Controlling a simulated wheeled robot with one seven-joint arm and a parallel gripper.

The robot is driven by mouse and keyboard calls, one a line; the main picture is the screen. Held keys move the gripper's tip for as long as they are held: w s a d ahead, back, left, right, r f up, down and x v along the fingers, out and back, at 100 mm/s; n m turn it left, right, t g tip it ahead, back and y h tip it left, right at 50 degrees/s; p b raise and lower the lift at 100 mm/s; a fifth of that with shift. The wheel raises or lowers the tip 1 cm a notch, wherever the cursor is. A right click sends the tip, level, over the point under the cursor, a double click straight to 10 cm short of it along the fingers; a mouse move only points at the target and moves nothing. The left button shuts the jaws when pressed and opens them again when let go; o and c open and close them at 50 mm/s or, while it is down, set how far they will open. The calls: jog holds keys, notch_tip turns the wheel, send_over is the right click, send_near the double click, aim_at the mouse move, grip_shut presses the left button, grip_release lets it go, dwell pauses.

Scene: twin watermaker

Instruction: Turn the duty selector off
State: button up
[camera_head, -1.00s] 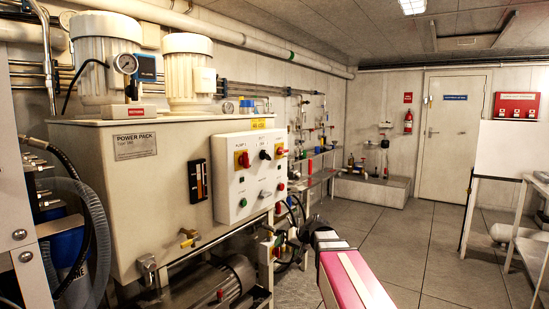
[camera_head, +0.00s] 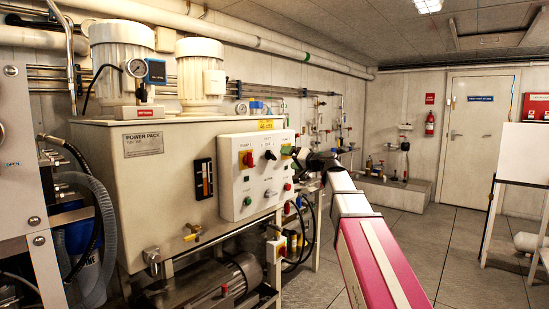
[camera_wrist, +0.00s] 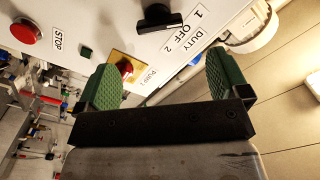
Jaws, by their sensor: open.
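The duty selector is a black knob (camera_head: 269,155) in the top row of the white control box (camera_head: 234,201) on the power pack. In the wrist view the knob (camera_wrist: 157,18) is at the top, partly cut off, beside the printed "1 OFF 2" and "DUTY" labels. I cannot tell which mark it points to. My gripper (camera_wrist: 160,64) is open, its two green pads apart with nothing held. The knob lies beyond the fingertips, apart from them. In the head view my gripper (camera_head: 293,154) is just right of the knob, by the box's right side.
A red knob on a yellow plate (camera_wrist: 126,68) shows between the fingers, by the left pad. A red stop button (camera_wrist: 26,32) is at the upper left. Another red knob (camera_head: 247,158) is left of the selector. The floor (camera_head: 450,245) at right is clear.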

aim_at(274, 156)
jog(key=x, duration=0.9)
jog(key=shift+w+a, duration=0.1)
jog(key=shift+w, duration=0.05)
jog(key=c, duration=0.9)
